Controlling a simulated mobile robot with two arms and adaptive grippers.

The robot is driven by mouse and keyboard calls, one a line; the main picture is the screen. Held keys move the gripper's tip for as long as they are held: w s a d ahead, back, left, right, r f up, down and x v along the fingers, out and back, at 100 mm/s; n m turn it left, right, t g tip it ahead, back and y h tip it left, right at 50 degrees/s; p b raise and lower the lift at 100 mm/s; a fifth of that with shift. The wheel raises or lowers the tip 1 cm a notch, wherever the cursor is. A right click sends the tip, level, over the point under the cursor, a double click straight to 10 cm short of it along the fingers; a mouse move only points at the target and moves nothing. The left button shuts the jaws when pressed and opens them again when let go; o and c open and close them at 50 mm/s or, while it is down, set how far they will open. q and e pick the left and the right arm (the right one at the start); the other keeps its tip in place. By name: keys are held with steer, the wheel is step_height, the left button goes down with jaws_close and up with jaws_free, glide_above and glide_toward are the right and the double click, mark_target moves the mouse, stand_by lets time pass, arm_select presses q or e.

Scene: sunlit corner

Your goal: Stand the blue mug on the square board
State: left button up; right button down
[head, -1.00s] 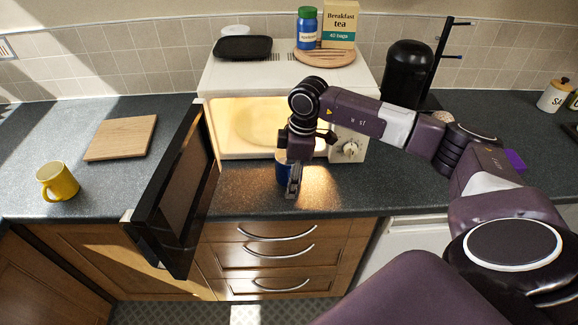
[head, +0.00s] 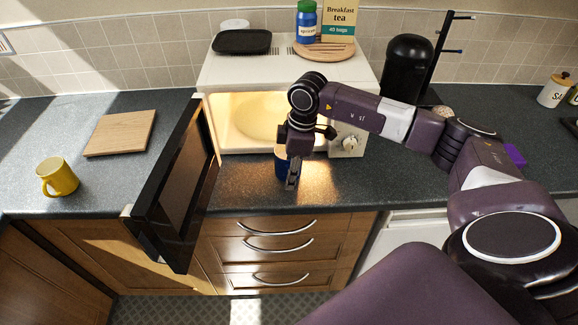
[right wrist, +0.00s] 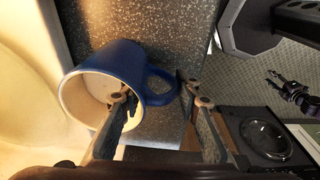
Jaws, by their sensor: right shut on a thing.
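The blue mug (head: 280,163) is at the counter in front of the open microwave, partly hidden behind my right gripper (head: 293,180). In the right wrist view the blue mug (right wrist: 122,68) shows its pale inside and its handle. One finger of my right gripper (right wrist: 158,108) is inside the mug's mouth and the other is outside, by the handle. This gripper is shut on the mug. The square board (head: 121,134) is pale wood, flat on the counter at the left, with its top bare. A dark gripper, seemingly my left gripper (right wrist: 280,84), shows small in the right wrist view.
The open microwave door (head: 178,190) stands between the blue mug and the board. A yellow mug (head: 58,178) stands in front of the board. The microwave (head: 212,105) is behind my right gripper. The counter right of the board is partly clear.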

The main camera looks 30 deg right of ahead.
steer(key=shift+r, duration=0.2)
steer(key=shift+w+r+b, duration=0.1)
steer(key=shift+r+b, duration=0.25)
steer(key=shift+r, duration=0.6)
step_height(320, 180, up, 18)
steer(key=b, duration=0.3)
steer(key=shift+f, duration=0.15)
stand_by(2.9)
